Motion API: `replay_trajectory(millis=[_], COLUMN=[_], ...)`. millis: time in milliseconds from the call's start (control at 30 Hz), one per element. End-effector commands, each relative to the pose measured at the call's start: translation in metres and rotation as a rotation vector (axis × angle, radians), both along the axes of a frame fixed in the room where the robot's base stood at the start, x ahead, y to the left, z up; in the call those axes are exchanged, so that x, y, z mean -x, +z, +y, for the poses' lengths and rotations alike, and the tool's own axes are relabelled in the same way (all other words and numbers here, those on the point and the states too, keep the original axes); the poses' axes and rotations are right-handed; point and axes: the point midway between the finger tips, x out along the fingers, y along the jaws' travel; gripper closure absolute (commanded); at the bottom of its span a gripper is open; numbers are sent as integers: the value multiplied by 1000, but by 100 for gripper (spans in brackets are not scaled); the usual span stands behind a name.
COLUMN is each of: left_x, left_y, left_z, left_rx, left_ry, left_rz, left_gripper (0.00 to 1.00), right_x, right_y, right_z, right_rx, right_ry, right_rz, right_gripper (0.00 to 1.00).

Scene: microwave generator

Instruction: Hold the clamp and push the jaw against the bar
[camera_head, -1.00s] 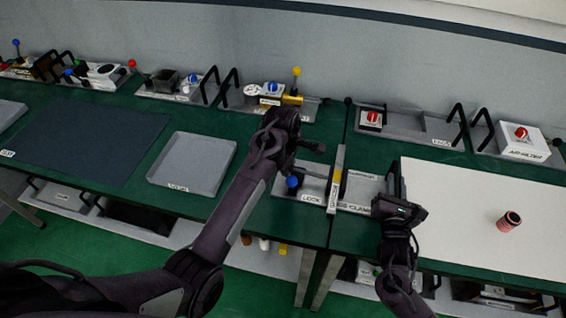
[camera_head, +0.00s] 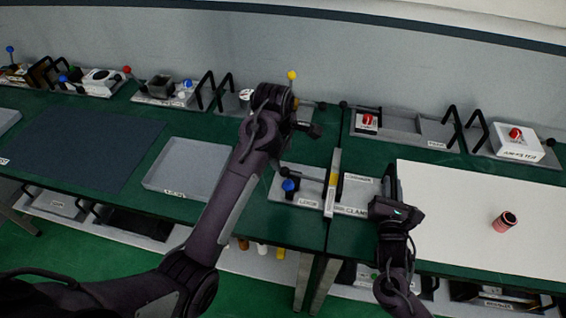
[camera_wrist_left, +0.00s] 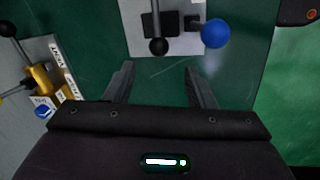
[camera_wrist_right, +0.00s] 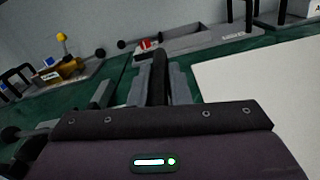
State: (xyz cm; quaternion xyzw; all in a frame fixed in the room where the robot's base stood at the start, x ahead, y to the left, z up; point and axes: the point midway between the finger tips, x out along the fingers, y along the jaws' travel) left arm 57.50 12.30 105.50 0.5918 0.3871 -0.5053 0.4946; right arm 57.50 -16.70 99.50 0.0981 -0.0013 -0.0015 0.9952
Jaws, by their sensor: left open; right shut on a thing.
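The clamp is a pale plate in two parts on the green table, with a tall grey bar (camera_head: 333,180) between them. The left plate (camera_head: 310,189) is labelled LOCK and has a lever with a blue ball knob (camera_head: 288,185). The knob also shows in the left wrist view (camera_wrist_left: 215,33). The right plate (camera_head: 362,189) is labelled CLAMP and has a black handle (camera_head: 391,178) at its right end. My right gripper (camera_head: 397,208) is shut on this handle (camera_wrist_right: 160,72). My left gripper (camera_head: 310,128) is open and empty behind the left plate, apart from the knob.
A white board (camera_head: 460,210) with a red cylinder (camera_head: 504,222) lies right of the clamp. A grey tray (camera_head: 186,168) and a dark mat (camera_head: 85,148) lie to the left. Several fixtures with handles line the wall, including one with a yellow knob (camera_head: 292,75).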

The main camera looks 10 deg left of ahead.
Motion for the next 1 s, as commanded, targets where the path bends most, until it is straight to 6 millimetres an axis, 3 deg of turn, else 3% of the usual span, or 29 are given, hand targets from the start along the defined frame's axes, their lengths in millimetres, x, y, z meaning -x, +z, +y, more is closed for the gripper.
replay_trajectory(millis=[200, 567, 600, 767, 1000], left_x=[6, 8, 8, 7, 7], left_y=[30, 36, 36, 36, 36], left_z=[1, 1, 1, 1, 1], left_rx=[0, 0, 0, 0, 0], left_ry=[0, 0, 0, 0, 0], left_rz=[-2, 0, 0, 0, 0], left_gripper=[50, 50, 50, 50, 50], right_x=[2, 2, 2, 1, 1], right_y=[-5, -5, -5, -3, -2], right_z=[0, 0, 0, 0, 0], right_rx=[2, 2, 2, 2, 1], right_ry=[1, 1, 1, 0, 1], right_rz=[12, 12, 12, 7, 3], right_gripper=[100, 100, 80, 59, 58])
